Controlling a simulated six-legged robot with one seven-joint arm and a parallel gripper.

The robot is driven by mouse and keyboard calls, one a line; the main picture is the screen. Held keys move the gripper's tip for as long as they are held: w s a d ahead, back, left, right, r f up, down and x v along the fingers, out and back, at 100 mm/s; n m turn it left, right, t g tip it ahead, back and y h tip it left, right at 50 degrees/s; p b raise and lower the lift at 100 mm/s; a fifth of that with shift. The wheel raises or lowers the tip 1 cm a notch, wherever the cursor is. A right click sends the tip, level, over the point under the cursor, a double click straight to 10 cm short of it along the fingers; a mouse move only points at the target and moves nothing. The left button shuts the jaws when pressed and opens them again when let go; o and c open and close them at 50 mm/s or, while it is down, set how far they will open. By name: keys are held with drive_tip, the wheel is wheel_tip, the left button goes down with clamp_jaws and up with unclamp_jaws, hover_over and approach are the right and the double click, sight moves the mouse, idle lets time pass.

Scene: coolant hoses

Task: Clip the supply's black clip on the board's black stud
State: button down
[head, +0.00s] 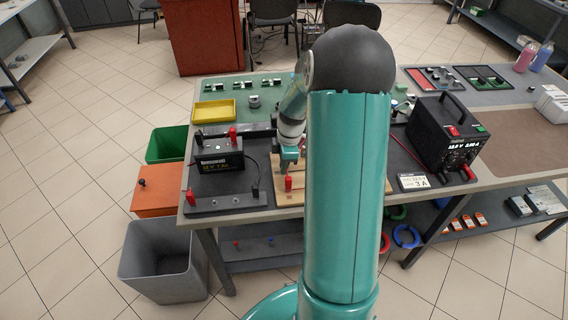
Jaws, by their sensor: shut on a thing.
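My gripper (288,163) is above the wooden block (297,195), partly behind my own arm. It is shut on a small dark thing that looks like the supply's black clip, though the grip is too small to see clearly. A red clip (288,183) stands on the wooden block just in front of it. The dark board (200,180) lies to the left and carries a black battery (217,158). Its front strip has a red post (190,197) at the left, a black one (255,190) at the right and small metal pieces between. I cannot tell which is the black stud.
The black supply box (447,133) stands on the right, with a red thing (468,173) at its front and a "3 A" card (412,183) beside it. A yellow tray (214,111) is at the back left. My arm hides the table's middle.

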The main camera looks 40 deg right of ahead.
drive_tip(key=shift+f, duration=0.1)
drive_tip(key=c, duration=1)
unclamp_jaws()
drive_tip(key=shift+s+d+r, duration=0.1)
drive_tip(key=shift+d+r, duration=0.1)
drive_tip(key=shift+r, duration=2.05)
drive_tip(key=shift+s+d+r, duration=0.1)
drive_tip(key=shift+d+r, duration=0.05)
drive_tip(key=shift+r, duration=2.1)
